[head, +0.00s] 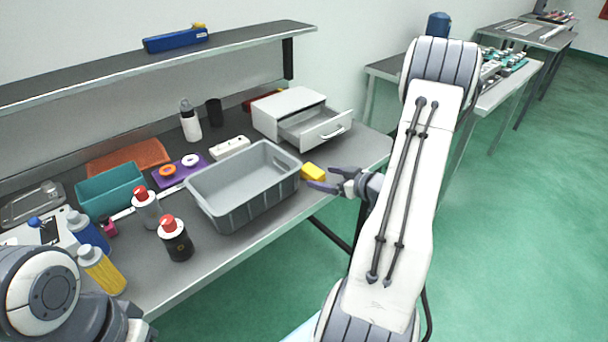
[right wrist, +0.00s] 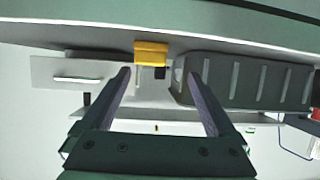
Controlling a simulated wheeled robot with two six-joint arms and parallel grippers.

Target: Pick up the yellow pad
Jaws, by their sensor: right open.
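The yellow pad (head: 313,172) lies on the grey table, just right of the grey bin's right end and in front of the small white drawer unit. My right gripper (head: 326,178) comes from the right, with its open fingers close to the pad and nothing between them. In the right wrist view the pad (right wrist: 151,52) shows beyond the fingertips, between the lines of the two open fingers (right wrist: 157,74). Part of my left arm shows at the lower left; its gripper is out of view.
The grey bin (head: 222,205) is empty and close left of the pad. The white drawer unit (head: 289,104) has its drawer (head: 325,131) pulled open behind the pad. Several bottles stand at the left. Bare tabletop (head: 362,153) lies to the right.

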